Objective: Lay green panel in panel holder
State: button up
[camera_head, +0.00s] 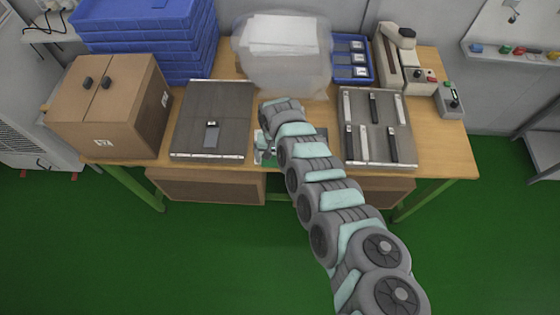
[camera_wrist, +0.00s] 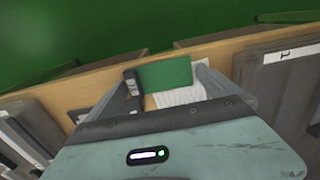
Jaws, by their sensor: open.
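The green panel (camera_wrist: 165,73) is a flat green rectangle near the wooden table's front edge in the wrist view. A white ridged or lined piece (camera_wrist: 180,96) lies beside it, partly under my gripper. My gripper (camera_wrist: 167,80) is open, with its grey fingers either side of the panel area. A small dark upright block (camera_wrist: 132,82) stands at the panel's left edge. I cannot tell whether the fingers touch the panel. In the head view my arm hides most of this spot. I cannot tell for sure which piece is the panel holder.
A grey board (camera_head: 213,105) with a small device (camera_head: 211,134) lies left of my arm. Another grey board (camera_head: 376,108) with several bars lies right. A cardboard box (camera_head: 110,105), blue crates (camera_head: 150,35), a clear bag (camera_head: 283,70) and a microscope-like instrument (camera_head: 392,55) surround them.

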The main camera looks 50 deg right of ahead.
jog(key=c, duration=1.2)
